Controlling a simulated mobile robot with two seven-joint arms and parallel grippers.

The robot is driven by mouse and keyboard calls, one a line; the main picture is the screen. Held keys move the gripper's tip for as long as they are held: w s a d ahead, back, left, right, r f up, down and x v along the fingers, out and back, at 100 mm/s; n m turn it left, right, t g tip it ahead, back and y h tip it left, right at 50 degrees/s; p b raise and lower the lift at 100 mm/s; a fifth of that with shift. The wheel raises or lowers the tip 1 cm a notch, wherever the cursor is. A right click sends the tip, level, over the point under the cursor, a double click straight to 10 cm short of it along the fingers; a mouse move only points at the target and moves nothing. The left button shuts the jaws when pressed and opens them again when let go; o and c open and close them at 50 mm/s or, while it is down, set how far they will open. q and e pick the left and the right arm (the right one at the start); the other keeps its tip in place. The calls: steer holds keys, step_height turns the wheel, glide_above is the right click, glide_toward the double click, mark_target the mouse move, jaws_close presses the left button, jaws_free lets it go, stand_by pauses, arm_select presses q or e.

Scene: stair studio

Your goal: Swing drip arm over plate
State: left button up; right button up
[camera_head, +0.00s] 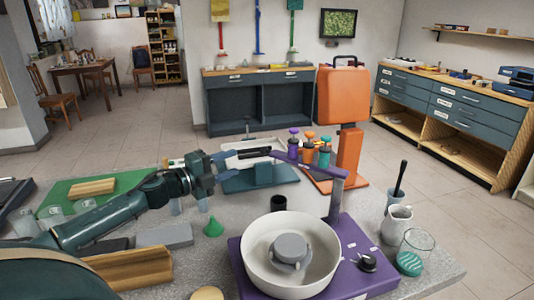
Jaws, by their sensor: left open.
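A purple drip arm (312,166) sits on an upright post (335,198) at the back right of a purple base (345,247). The arm points back and left, away from the base. A white round basin (253,263) stands on the base, with a grey round plate (290,246) in its middle. The drip arm is not above the plate. My right gripper is not in view.
Several bottles with coloured tops (308,150) stand behind the drip arm, near a tall orange stand (347,153). A black cup (278,203) and a green funnel (214,228) are left of the post. A white jug (397,222) and a glass (417,243) are right of the base.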

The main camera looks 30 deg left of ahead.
mark_target(264, 154)
arm_select(q)
steer(key=p+x, duration=0.2)
steer(key=x, duration=1)
steer(key=shift+w+d, duration=0.1)
jaws_close()
stand_by(0.4)
